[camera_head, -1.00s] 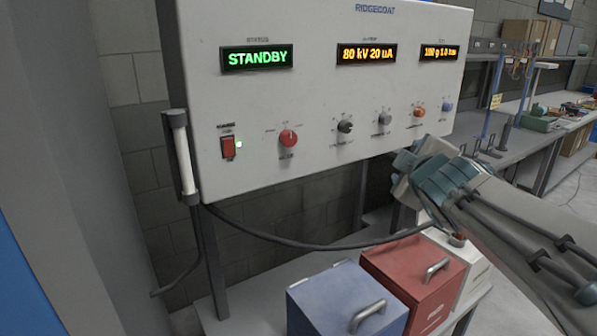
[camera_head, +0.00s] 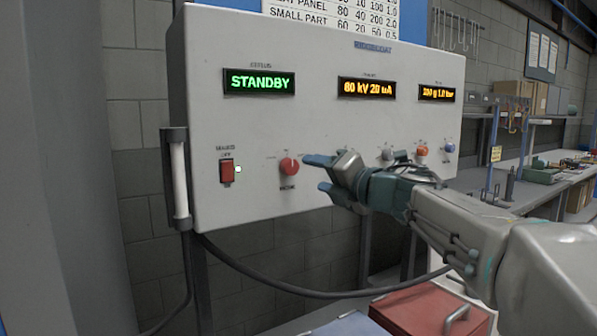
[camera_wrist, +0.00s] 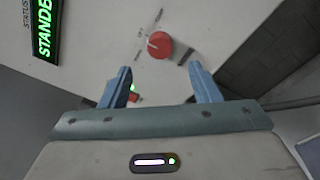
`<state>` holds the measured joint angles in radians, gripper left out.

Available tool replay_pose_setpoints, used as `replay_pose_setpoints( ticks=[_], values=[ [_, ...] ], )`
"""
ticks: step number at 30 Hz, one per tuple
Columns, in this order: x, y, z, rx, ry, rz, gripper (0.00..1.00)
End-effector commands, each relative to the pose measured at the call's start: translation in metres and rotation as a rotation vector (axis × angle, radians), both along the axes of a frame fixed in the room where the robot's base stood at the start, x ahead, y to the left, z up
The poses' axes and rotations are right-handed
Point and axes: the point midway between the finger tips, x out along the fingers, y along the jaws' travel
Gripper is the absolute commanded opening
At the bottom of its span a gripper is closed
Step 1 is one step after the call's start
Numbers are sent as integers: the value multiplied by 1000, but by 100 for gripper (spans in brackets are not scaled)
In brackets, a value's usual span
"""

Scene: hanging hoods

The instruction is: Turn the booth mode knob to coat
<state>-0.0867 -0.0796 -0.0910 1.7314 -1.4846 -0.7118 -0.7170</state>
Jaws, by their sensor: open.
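The red mode knob (camera_head: 289,166) is on the grey control panel (camera_head: 215,75), below and to the right of the green STANDBY display (camera_head: 259,82). In the wrist view the red knob (camera_wrist: 159,45) lies beyond the fingertips, roughly between them, with a pale pointer mark on its face. The small labels around it are too blurred to read. My gripper (camera_head: 322,174) is open and empty, just to the right of the knob in the head view and apart from it. Its blue fingers (camera_wrist: 160,80) show on both sides in the wrist view.
A red rocker switch (camera_head: 227,171) with a lit lamp is left of the knob. A grey knob (camera_head: 387,154), an orange knob (camera_head: 421,150) and a blue knob (camera_head: 449,147) are to the right. A dark cable (camera_head: 300,290) hangs below. A red box (camera_head: 430,310) stands beneath the panel.

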Motion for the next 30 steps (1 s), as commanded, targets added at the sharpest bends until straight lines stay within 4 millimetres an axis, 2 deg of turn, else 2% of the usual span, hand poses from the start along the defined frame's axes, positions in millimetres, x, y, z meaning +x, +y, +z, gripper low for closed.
replay_pose_setpoints(
  ticks=[1,6,12,24,25,27,30],
  values=[
    [10,8,-1,-1,3,2,57],
    [36,30,0,0,1,1,57],
    [54,45,0,1,1,-1,57],
    [60,50,0,1,0,-2,57],
    [60,50,0,1,0,-2,54],
    [60,50,0,1,0,-2,34],
    [60,50,0,1,0,-2,12]
  ],
)
